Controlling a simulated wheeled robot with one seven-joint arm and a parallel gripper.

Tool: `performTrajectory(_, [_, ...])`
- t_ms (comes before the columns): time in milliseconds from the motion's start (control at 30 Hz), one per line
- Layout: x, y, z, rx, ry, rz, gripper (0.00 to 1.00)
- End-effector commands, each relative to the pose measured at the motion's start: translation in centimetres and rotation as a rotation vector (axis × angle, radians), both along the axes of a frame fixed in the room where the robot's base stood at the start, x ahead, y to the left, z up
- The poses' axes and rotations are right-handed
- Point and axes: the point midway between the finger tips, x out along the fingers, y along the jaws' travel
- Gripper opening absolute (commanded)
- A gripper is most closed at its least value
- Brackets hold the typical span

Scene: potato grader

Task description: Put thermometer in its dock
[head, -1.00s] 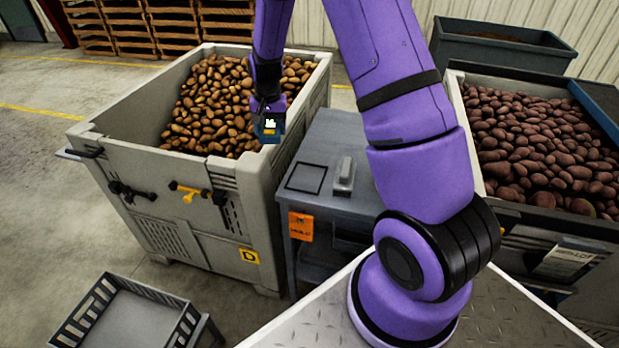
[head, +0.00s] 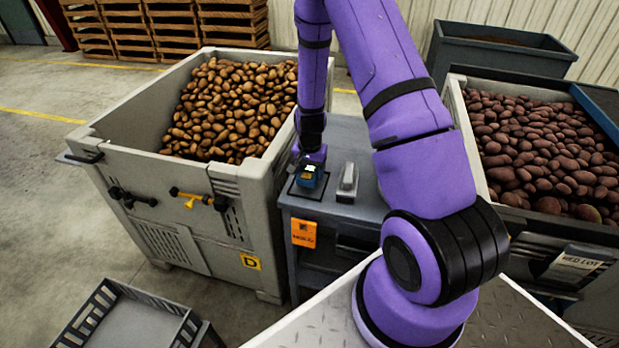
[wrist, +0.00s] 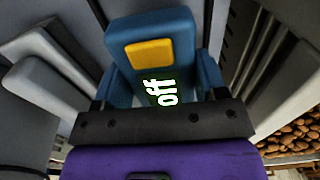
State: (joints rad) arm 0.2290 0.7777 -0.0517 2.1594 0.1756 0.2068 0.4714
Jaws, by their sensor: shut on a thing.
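The thermometer (head: 309,179) is a blue handheld unit. In the wrist view, the thermometer (wrist: 152,52) shows a yellow button and a screen reading "off". My gripper (head: 306,170) is shut on it, with a finger on each side. It is over the left part of the grey stand's top, at the black-outlined square (head: 293,190). I cannot tell whether the thermometer touches the surface. A raised pale grey block (head: 348,180) stands just to its right. No part is clearly marked as the dock, and the gripper hides part of the square.
The grey stand (head: 352,208) has an orange tag (head: 304,233) on its front. A large bin of brown potatoes (head: 92,155) stands close on the left. A crate of reddish potatoes (head: 452,108) is on the right. An empty slatted crate (head: 140,300) is at the lower left.

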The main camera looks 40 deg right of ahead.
Motion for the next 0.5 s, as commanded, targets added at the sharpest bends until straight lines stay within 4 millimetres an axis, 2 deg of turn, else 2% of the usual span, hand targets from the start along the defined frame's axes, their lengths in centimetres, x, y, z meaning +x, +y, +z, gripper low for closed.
performTrajectory(100, [-0.1,0.0,-1.8,0.001,0.003,0.000,0.39])
performTrajectory(200, [0.0,0.0,-2.8,0.001,0.002,0.001,0.39])
performTrajectory(500, [0.0,0.0,-3.0,0.001,0.001,0.001,0.39])
